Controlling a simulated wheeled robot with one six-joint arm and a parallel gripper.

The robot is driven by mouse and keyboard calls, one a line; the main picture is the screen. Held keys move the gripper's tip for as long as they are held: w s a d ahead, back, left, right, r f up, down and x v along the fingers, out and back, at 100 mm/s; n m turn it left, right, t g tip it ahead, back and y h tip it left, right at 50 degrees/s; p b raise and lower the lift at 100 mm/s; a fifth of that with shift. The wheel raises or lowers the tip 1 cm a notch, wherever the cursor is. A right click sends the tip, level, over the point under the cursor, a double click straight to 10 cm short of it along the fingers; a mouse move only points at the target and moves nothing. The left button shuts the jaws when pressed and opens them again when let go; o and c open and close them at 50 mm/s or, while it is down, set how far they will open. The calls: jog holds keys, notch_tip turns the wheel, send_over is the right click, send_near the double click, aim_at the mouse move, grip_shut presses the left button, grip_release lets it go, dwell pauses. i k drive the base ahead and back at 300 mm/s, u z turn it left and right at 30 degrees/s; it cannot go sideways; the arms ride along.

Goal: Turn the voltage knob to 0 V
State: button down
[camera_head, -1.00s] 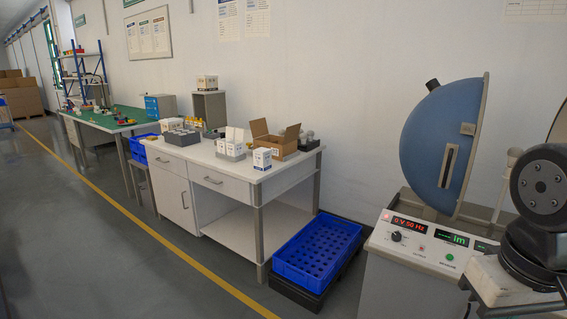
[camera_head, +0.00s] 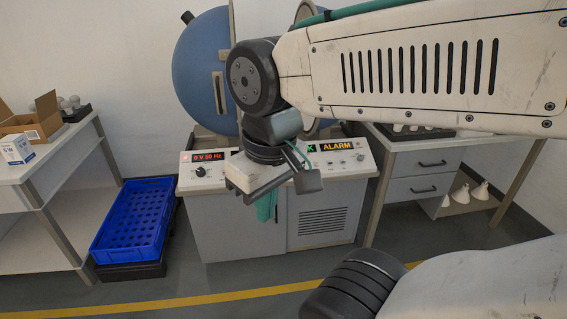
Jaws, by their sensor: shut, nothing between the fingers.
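The control panel (camera_head: 196,187) sits on a grey cabinet in front of the blue sphere. Its red display (camera_head: 208,157) appears to read 0 V 50 Hz. The small dark voltage knob (camera_head: 194,174) is below that display, at the panel's left end; its pointer is too small to read. My gripper (camera_head: 272,204) is shut and empty. It hangs in front of the panel's middle, right of the knob and apart from it, hiding the panel's centre and part of the green display.
An amber ALARM display (camera_head: 337,146) is lit on the panel's right. The blue sphere (camera_head: 203,70) stands open behind. A drawer bench (camera_head: 415,165) stands at right.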

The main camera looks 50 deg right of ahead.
aim_at(200, 172)
jog(key=k, duration=0.5)
jog(key=z, duration=0.9)
jog(key=i, duration=1.65)
jog(key=u, duration=0.85)
